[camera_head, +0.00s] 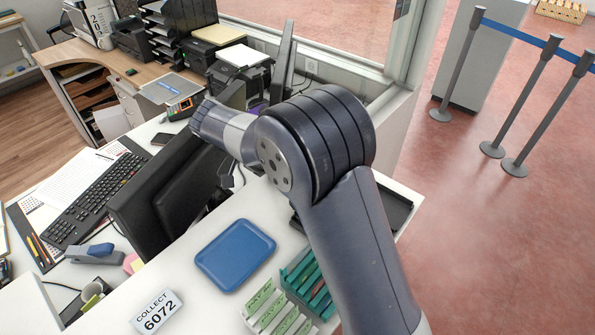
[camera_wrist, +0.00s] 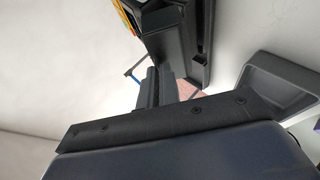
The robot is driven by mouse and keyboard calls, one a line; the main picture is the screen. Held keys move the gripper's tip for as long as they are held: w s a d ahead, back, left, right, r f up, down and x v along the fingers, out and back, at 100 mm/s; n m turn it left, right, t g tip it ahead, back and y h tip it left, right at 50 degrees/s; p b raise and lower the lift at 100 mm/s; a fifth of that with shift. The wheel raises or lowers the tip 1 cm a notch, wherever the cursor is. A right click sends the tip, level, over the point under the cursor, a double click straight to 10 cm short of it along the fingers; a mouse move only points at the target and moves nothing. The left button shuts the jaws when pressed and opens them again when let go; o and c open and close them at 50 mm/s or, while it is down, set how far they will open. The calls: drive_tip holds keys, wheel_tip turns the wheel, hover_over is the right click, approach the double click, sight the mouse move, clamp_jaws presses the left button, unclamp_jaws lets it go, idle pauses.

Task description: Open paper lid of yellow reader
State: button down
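In the head view a small reader (camera_head: 181,107) with a dark body and yellow-orange edging lies on the white counter, beyond the end of my arm. Its paper lid cannot be made out. In the wrist view a dark device with a yellow edge (camera_wrist: 127,12) fills the top centre, close to my fingers; it looks like the same reader. My gripper (camera_wrist: 156,84) shows there as two dark fingers side by side at the middle of a black bar. They look shut, with nothing visible between them. In the head view my arm hides the fingertips.
A black monitor (camera_head: 165,190) stands just below my wrist in the head view. Printers (camera_head: 240,72) stand behind it. A blue tray (camera_head: 236,255) and a rack of green-tabbed cards (camera_head: 285,300) are on the near counter. A grey frame (camera_wrist: 275,85) is at the right in the wrist view.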

idle(0.3)
drive_tip(key=c, duration=1.6)
unclamp_jaws()
drive_tip(key=shift+c, duration=0.2)
